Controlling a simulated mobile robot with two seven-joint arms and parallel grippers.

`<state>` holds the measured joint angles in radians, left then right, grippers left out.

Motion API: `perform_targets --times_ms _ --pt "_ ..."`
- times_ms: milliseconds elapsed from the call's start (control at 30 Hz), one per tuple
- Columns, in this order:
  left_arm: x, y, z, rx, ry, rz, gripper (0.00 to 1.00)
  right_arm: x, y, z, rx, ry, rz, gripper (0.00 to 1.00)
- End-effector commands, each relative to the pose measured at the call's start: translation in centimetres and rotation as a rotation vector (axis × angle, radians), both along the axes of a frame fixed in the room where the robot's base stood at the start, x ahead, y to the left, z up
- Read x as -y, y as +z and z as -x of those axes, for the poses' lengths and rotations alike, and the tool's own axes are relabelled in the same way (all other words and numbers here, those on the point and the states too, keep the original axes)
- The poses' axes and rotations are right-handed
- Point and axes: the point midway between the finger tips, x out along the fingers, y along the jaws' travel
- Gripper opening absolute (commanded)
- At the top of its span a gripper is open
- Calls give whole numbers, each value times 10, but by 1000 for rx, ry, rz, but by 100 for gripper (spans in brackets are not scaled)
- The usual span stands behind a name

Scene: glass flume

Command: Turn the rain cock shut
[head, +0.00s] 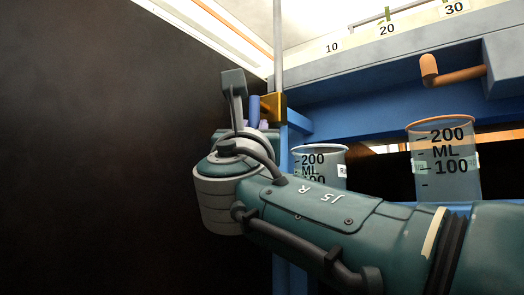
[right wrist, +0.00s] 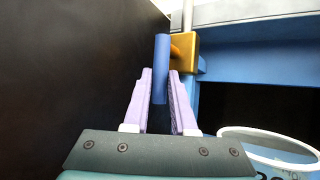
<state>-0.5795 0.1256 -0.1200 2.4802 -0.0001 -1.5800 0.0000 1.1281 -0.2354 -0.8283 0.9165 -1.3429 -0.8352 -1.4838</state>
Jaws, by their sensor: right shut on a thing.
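The rain cock has a brass body (head: 273,107) at the foot of a thin upright pipe and a blue handle (head: 254,106) on its left side. In the right wrist view the brass body (right wrist: 186,53) is behind the handle (right wrist: 161,60), which stands upright. My right gripper (right wrist: 160,74) is shut on the blue handle, with one lilac finger on each side of it. In the head view the fingers (head: 263,125) show only partly behind my wrist. My left gripper is in neither view.
An orange-rimmed beaker (head: 443,128) stands farther right below an orange spout (head: 450,74). A blue frame (head: 360,100) carries a numbered scale above. A dark surface fills the left.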

Motion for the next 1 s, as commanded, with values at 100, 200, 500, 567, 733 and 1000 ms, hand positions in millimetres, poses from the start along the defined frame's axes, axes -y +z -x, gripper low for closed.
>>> perform_targets --times_ms 100,200,500,567,733,1000 --pt "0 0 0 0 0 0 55 0 0 0 -1 0 -1 0" --pt "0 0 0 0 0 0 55 0 0 0 0 0 -1 30" --pt "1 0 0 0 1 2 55 0 0 0 0 0 0 55" --pt "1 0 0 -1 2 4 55 0 0 0 0 0 0 55" --pt "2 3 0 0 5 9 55 0 0 2 0 1 1 55" --pt "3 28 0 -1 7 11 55 -1 -14 30 -4 2 0 55"
